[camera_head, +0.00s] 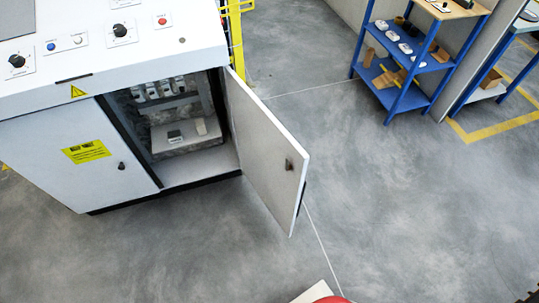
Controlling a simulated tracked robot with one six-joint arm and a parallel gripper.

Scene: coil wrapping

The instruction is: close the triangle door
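The control cabinet (190,55) stands at the upper left. Its right door (262,150) is swung wide open toward the right and front, with a small dark knob (289,164) near its free edge. The opening (180,125) shows electrical parts inside. The left door (65,165) is shut; it carries a yellow label (87,152) and a dark knob. A yellow triangle sign (77,92) sits on the cabinet's front edge above the left door. My gripper is not in this view.
A blue shelf (400,95) with small items stands at the upper right, beside a wall and a second blue-framed bench (495,85). A yellow railing (236,35) stands behind the cabinet. A red and white object (320,292) shows at the bottom edge. The grey floor around the open door is clear.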

